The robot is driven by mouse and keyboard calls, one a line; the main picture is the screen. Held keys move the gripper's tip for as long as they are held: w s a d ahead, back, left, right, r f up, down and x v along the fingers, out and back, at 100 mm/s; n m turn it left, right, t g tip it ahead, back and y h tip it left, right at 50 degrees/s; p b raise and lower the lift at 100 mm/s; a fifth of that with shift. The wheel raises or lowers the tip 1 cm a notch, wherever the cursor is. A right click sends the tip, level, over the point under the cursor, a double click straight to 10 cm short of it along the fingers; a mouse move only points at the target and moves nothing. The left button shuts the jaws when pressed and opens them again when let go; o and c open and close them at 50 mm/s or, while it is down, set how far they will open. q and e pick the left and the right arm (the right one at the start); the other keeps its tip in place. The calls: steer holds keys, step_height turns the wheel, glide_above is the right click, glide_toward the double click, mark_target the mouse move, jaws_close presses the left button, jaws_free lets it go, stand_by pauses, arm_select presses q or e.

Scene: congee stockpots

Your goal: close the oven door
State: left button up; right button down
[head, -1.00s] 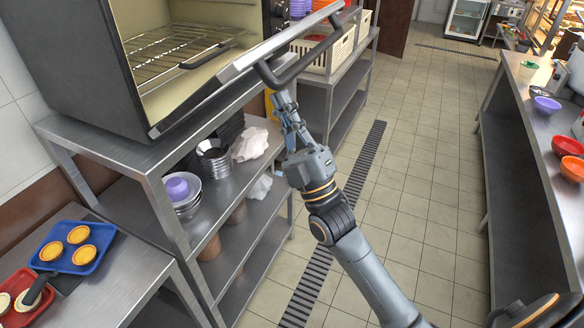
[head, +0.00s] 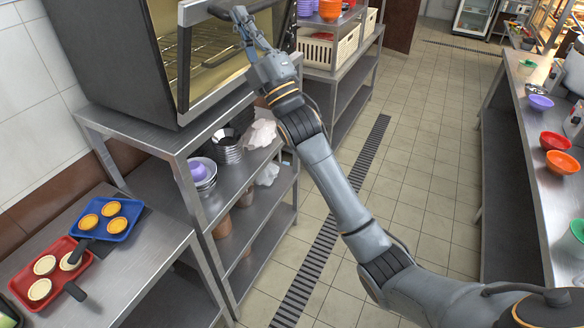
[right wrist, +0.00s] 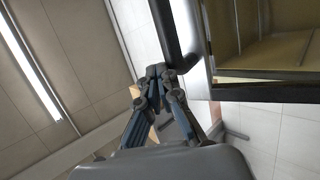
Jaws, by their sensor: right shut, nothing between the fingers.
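The dark oven (head: 100,45) stands on a steel rack at upper left in the head view. Its glass door (head: 184,60) is tilted up but stands partly open, with a gap along its left side. A wire rack shows inside. The dark door handle (head: 222,6) is at the top edge of the picture. My right gripper (head: 240,16) is shut and empty, with its fingertips at the handle. In the right wrist view the fingertips (right wrist: 160,75) are beside the handle bar (right wrist: 172,35); whether they touch cannot be told. My left gripper is out of view.
The steel rack (head: 135,125) holds bowls and bags below the oven. A table at left carries a blue tray (head: 105,218) and a red tray (head: 52,272) of tarts. A counter (head: 545,190) with bowls runs along the right. The tiled floor between is clear.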

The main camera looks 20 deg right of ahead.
mark_target(210, 6)
steer(key=w+a, duration=0.1)
steer(key=w+r, duration=0.1)
steer(key=w+a+b, duration=0.1)
steer(key=w, duration=0.1)
steer(key=shift+w+a+r, duration=0.1)
steer(key=shift+a+r, duration=0.2)
steer(key=shift+r, duration=0.05)
steer(key=shift+w+a+r, duration=0.45)
steer(key=shift+w+a, duration=0.25)
steer(key=shift+w+a+r+b, duration=0.4)
steer(key=shift+a+r, duration=0.05)
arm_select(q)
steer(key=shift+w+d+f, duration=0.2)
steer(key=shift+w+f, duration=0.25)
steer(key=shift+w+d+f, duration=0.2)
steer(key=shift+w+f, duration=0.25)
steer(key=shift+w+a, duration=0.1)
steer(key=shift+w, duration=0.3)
arm_select(e)
steer(key=shift+f, duration=0.1)
